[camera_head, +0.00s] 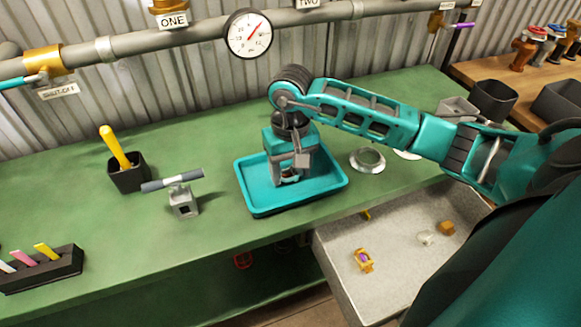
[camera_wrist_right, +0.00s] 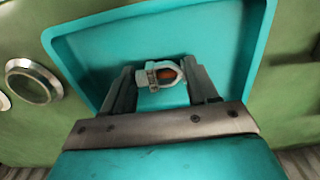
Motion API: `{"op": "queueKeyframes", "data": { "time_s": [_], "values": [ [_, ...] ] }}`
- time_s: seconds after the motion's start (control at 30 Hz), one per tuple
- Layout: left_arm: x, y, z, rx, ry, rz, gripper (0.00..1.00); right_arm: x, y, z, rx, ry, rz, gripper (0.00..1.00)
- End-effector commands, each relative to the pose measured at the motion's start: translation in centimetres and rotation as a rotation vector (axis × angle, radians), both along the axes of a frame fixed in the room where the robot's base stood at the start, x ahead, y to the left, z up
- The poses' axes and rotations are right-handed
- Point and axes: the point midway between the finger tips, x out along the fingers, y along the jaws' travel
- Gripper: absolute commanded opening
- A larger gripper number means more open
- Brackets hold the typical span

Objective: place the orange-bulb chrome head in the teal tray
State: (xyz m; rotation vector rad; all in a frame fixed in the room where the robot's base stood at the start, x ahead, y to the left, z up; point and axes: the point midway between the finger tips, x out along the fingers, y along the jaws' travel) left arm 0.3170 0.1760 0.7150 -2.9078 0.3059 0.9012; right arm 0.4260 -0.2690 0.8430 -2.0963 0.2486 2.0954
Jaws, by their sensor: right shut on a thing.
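The teal tray (camera_head: 256,205) sits on the green bench in the middle of the head view, and its floor and rim fill much of the right wrist view (camera_wrist_right: 255,40). My right gripper (camera_head: 289,178) points down inside the tray's outline. It is shut on the chrome head (camera_wrist_right: 147,77), whose orange bulb (camera_wrist_right: 165,74) shows between the fingers in the right wrist view. In the head view the gripper mostly hides the head, and I cannot tell whether it touches the tray floor. My left gripper is not in view.
A chrome ring (camera_head: 367,160) lies right of the tray. A grey T-handled piece (camera_head: 183,198) and a black cup with a yellow handle (camera_head: 128,177) stand left of it. A grey sink (camera_head: 390,250) holding small parts is at lower right. A pipe with a gauge (camera_head: 248,35) runs behind.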

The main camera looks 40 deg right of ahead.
Motion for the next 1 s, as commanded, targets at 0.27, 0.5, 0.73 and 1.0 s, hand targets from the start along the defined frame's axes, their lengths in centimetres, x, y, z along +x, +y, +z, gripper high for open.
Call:
{"op": "queueKeyframes", "data": {
  "time_s": [0.27,0.5,0.73,1.0],
  "values": [
    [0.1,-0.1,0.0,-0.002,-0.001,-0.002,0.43,0.0,0.0,-0.2,0.0,0.0,0.0,0.8],
    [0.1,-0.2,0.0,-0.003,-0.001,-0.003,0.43,0.0,0.0,-0.2,0.0,0.0,0.0,0.84],
    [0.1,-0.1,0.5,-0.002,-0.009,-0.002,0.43,0.1,0.0,1.4,0.0,-0.005,0.001,0.84],
    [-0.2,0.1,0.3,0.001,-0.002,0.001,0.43,0.1,0.0,7.3,-0.002,-0.007,0.001,0.84]
  ]
}}
